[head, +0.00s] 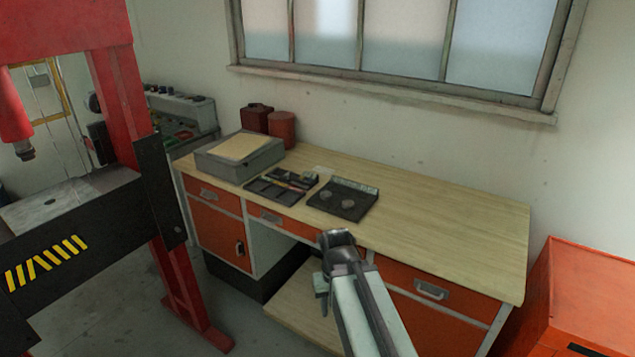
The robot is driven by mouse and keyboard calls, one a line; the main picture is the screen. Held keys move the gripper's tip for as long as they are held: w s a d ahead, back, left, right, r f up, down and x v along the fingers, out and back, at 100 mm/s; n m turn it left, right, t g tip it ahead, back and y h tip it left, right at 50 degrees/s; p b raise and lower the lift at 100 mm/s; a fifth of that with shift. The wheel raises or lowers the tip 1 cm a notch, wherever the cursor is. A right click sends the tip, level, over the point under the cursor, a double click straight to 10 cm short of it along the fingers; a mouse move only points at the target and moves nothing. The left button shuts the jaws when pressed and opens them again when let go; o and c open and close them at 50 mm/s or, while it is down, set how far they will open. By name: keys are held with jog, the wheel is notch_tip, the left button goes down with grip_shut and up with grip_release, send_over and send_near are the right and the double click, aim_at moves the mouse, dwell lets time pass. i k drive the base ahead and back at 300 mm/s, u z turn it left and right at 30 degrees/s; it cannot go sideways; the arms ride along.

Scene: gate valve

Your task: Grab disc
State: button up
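Two small round grey pieces, which look like discs, lie on a dark flat plate (359,213) on the workbench; one round piece (325,197) is at the left and the other (347,204) is to its right. They are too small in this view for me to tell which is the task's disc. My arm reaches up from the bottom of the head view, in front of the bench edge. The end of my arm is small and partly hidden by its own links, so I cannot make out the fingertips. Nothing held is visible.
The wooden workbench (450,215) has free room at its right. A tool tray (262,189) and a grey box (212,160) stand left of the plate, with red canisters (282,125) behind. A red press frame (122,85) is at left, an orange cabinet (595,290) at right.

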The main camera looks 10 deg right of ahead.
aim_at(324, 196)
jog(key=i, duration=1.6)
jog(key=u, duration=2)
